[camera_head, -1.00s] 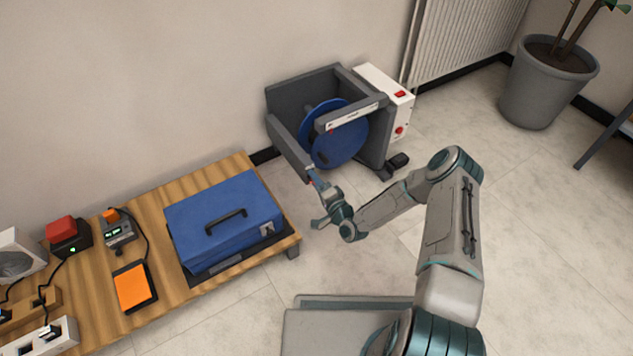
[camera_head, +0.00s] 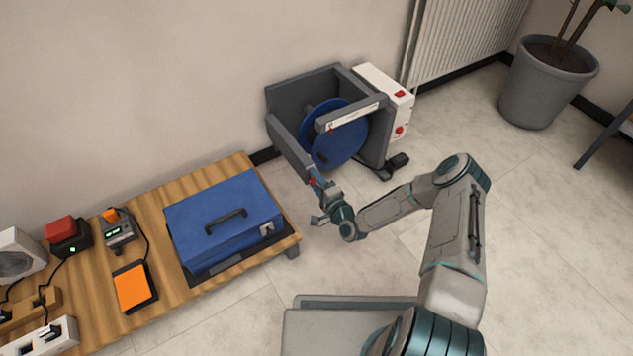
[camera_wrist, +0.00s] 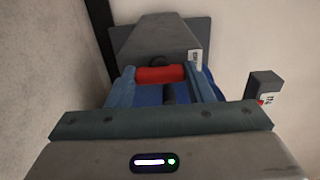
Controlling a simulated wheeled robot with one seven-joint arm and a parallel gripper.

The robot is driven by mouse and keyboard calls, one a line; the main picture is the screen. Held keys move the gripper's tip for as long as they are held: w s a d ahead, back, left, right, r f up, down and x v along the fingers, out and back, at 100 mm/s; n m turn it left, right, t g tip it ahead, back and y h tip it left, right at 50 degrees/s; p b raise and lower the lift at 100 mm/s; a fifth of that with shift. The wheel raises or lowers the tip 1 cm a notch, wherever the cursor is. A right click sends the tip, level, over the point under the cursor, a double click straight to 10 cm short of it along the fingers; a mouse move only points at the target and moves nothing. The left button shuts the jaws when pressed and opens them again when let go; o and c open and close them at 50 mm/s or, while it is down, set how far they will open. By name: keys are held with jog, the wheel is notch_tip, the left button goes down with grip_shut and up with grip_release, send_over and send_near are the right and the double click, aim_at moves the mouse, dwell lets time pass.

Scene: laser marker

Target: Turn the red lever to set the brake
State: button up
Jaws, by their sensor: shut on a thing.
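The red lever (camera_wrist: 160,74) lies crosswise between my two fingers in the wrist view. In the head view a small bit of the red lever (camera_head: 313,182) shows at the front end of the grey machine frame. My gripper (camera_head: 319,188) is at that frame end, and its fingers (camera_wrist: 162,90) are shut on the lever. The grey machine (camera_head: 289,146) holds a blue disc (camera_head: 341,150) between its side walls. My fingers hide most of the lever in the head view.
A white box with red buttons (camera_head: 386,88) is on the machine's right side. A wooden bench (camera_head: 178,292) with a blue case (camera_head: 225,222) stands to the left. A potted plant (camera_head: 546,82) is at the right.

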jog(key=o, duration=1)
jog(key=shift+s, duration=0.15)
jog(key=p+v, duration=0.4)
jog(key=v, duration=0.9)
jog(key=shift+s+d+p, duration=0.25)
jog(key=shift+d+p, duration=0.05)
jog(key=shift+p, duration=0.05)
